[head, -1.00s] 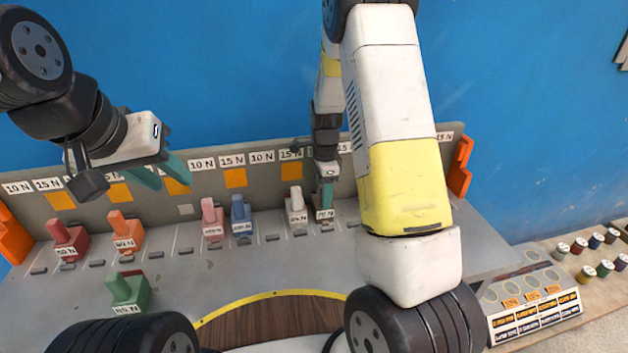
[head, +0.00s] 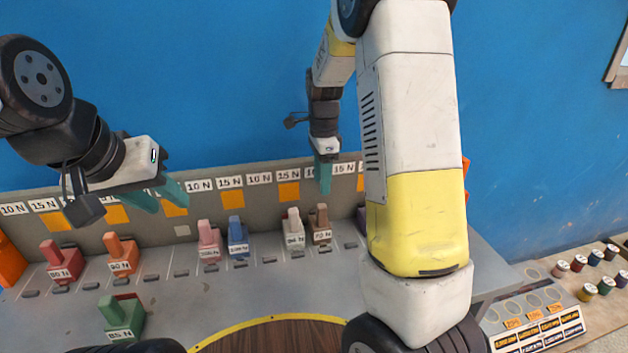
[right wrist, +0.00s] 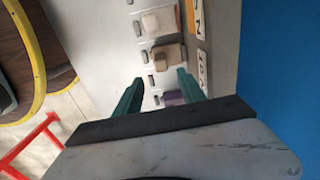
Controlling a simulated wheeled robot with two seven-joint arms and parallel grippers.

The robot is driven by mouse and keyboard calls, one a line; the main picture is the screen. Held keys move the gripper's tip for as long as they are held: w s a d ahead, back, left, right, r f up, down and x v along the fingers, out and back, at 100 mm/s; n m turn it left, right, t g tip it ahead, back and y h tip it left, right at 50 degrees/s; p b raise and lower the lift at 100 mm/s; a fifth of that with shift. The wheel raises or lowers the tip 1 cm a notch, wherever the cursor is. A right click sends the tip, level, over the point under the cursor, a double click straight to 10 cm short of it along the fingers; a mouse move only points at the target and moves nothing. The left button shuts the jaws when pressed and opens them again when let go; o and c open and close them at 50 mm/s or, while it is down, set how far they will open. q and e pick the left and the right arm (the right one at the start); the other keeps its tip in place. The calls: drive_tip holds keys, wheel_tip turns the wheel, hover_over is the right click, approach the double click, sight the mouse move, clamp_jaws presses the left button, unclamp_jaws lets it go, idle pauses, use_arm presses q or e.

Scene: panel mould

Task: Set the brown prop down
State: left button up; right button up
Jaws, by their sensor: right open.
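The brown prop (head: 320,224) stands upright on the grey bench, in the back row just right of a pale grey prop (head: 293,228). It also shows in the right wrist view (right wrist: 168,56), beyond my fingertips. My right gripper (head: 323,186) is open and empty, above the brown prop and clear of it. Its two green fingers (right wrist: 160,80) stand apart in the right wrist view with nothing between them. My left gripper (head: 160,203) hangs at the left above the back row, its green fingers apart and empty.
Red (head: 61,262), orange (head: 121,255), pink (head: 208,241) and blue (head: 238,238) props stand in the row. A green prop (head: 122,318) stands nearer. A purple prop (right wrist: 173,97) is beside the brown one, mostly behind my right arm in the head view. A label board (head: 258,200) runs behind.

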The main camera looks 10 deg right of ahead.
drive_tip(key=s+r+n+t, duration=0.2)
drive_tip(key=s+r+n, duration=0.3)
drive_tip(key=s, duration=0.3)
drive_tip(key=s+a+r+n+t+y, duration=0.1)
drive_tip(key=s+r+n+t, duration=0.1)
drive_tip(key=s+r+n, duration=0.2)
drive_tip(key=s+a+r+n+t+y, duration=0.1)
drive_tip(key=s+r+n+t, duration=0.1)
drive_tip(key=s+r+n, duration=0.3)
drive_tip(key=s+n, duration=0.4)
drive_tip(key=s, duration=0.3)
drive_tip(key=shift+r, duration=0.35)
